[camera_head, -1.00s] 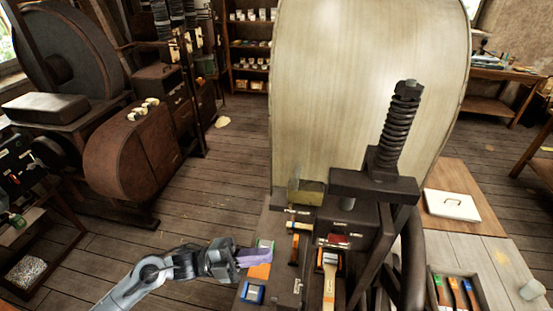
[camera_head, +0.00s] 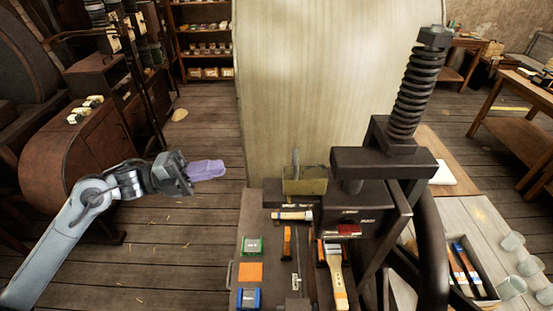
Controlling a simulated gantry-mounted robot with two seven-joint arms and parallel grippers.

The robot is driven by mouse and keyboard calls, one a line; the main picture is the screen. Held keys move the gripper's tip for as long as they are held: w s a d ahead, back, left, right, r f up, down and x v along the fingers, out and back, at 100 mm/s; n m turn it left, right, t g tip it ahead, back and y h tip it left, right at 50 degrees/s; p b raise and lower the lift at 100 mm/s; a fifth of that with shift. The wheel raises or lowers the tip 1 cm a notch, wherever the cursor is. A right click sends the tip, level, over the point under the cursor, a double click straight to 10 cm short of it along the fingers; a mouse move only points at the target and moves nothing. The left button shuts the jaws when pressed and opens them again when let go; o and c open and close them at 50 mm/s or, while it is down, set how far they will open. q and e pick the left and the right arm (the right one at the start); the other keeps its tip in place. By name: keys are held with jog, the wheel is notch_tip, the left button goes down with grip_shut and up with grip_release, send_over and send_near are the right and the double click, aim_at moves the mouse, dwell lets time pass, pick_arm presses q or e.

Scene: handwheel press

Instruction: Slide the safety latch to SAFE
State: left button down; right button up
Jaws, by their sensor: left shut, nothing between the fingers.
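The handwheel press (camera_head: 385,170) stands right of centre, with a dark threaded screw on top and a dark wheel partly visible at its lower right. A narrow dark plate with small white marks (camera_head: 296,282) lies on the bench in front of it; I cannot tell for sure whether this is the safety latch, and its lettering is too small to read. My left gripper (camera_head: 212,170) has purple fingers, shut and empty. It is in the air left of the bench, apart from the press and everything on the bench. My right gripper is not in view.
On the bench (camera_head: 252,215) lie a green-edged block (camera_head: 252,245), an orange square (camera_head: 249,272), a blue block (camera_head: 248,298), a wooden-handled brush (camera_head: 335,275) and a hammer-like tool (camera_head: 292,215). A tool tray (camera_head: 487,287) is at right.

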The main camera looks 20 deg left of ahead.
pick_arm(q)
jog(key=shift+d, duration=0.1)
jog(key=p, duration=0.5)
send_near(293, 155)
jog(key=x, duration=0.5)
jog(key=shift+f, duration=0.1)
jog(key=shift+x, duration=0.9)
jog(key=shift+f, duration=0.15)
